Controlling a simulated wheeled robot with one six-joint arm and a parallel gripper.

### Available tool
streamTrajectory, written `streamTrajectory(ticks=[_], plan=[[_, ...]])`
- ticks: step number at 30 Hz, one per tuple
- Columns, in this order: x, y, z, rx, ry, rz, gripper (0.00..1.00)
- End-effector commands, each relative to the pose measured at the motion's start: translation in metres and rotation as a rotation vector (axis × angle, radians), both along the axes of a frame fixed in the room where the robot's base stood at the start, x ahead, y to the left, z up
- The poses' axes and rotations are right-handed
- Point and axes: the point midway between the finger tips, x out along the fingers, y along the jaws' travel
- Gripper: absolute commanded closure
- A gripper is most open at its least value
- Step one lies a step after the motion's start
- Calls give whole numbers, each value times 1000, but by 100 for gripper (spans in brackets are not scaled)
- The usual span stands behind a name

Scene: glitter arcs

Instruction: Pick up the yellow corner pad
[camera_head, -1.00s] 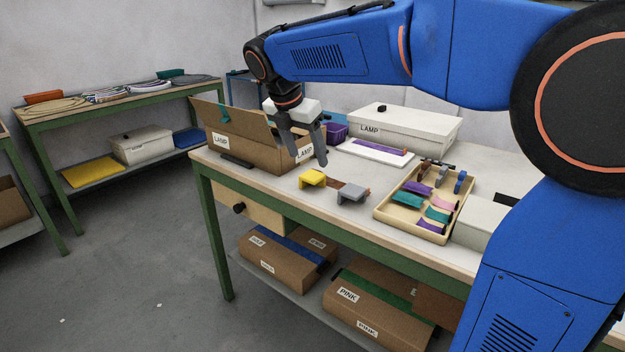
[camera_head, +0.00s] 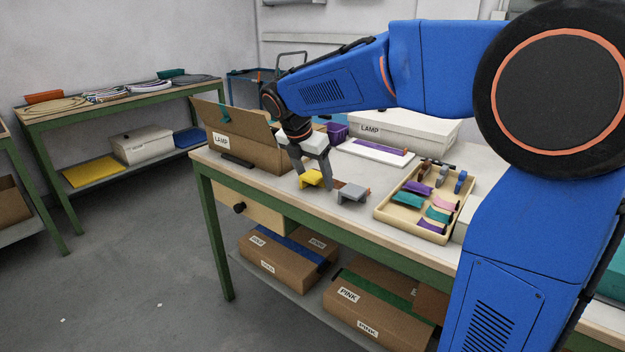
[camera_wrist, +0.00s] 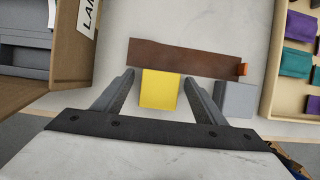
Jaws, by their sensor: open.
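The yellow corner pad (camera_head: 312,178) lies on the workbench top near its front edge. I cannot tell whether the fingertips touch the bench.
A grey corner pad (camera_head: 352,193) sits just right of my gripper. A brown strip (camera_wrist: 185,58) lies behind the yellow pad. An open cardboard box (camera_head: 245,150) stands at left. A tray (camera_head: 385,213) of coloured pieces is at right.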

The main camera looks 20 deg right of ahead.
Motion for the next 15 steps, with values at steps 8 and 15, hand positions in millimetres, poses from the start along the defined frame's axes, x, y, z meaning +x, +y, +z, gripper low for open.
streamTrajectory(ticks=[8,15], plan=[[0,0,0,0,0,0,66],[0,0,0,0,0,0,78]])
